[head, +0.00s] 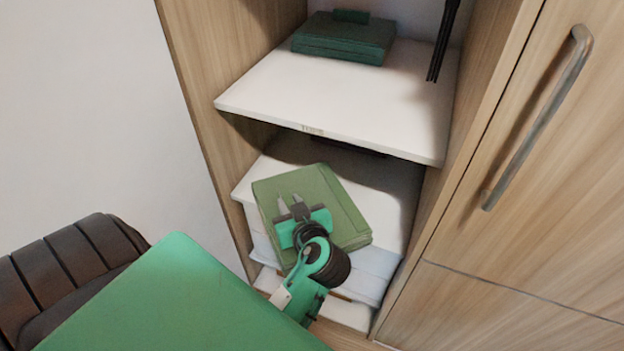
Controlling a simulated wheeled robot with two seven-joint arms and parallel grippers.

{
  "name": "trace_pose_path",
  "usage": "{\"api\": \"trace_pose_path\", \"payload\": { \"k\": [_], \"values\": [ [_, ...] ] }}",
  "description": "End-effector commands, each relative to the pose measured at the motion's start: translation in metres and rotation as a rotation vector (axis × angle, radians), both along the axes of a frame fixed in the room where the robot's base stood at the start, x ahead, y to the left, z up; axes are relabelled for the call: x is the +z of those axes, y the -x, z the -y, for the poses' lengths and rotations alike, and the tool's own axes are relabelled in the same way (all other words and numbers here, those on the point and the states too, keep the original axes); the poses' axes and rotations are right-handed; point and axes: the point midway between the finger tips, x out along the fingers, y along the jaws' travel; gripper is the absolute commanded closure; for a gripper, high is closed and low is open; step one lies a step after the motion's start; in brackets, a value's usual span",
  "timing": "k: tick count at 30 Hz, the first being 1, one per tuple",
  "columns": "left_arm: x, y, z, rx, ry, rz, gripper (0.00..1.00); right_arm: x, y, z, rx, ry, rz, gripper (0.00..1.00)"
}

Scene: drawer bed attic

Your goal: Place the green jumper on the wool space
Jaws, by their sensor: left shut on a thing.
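The green jumper (342,212) is a folded, light green square in front of the lower white shelf of the open cupboard. My left gripper (291,207) comes from below and is shut on it, its fingers over the jumper's upper face. The jumper is tilted and overlaps the view of the lower shelf (385,190); whether it touches the shelf I cannot tell. My right gripper is not in view.
A dark green folded stack (345,40) lies at the back of the upper shelf, with bare shelf in front. Black thin bars (443,40) hang at its right. Pale blue cloth (368,270) lies below the jumper. A closed wooden door with a metal handle (540,115) stands right.

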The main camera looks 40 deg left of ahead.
Motion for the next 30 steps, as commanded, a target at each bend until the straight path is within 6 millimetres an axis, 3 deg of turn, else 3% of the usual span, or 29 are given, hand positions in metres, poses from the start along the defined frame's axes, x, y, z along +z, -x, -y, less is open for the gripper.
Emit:
{"api": "trace_pose_path", "payload": {
  "k": [9,15,22,30],
  "values": [
    [0.002,-0.065,-0.016,0.000,-0.003,0.004,1.00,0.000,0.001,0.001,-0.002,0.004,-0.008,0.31],
    [0.001,-0.098,-0.023,-0.001,-0.003,0.003,1.00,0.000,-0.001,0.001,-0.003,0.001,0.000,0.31],
    [-0.003,-0.108,-0.026,0.000,-0.001,0.000,1.00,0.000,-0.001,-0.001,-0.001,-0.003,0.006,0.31],
    [-0.035,-0.108,-0.026,-0.002,-0.003,0.000,1.00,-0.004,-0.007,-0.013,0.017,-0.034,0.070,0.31]
  ]
}}
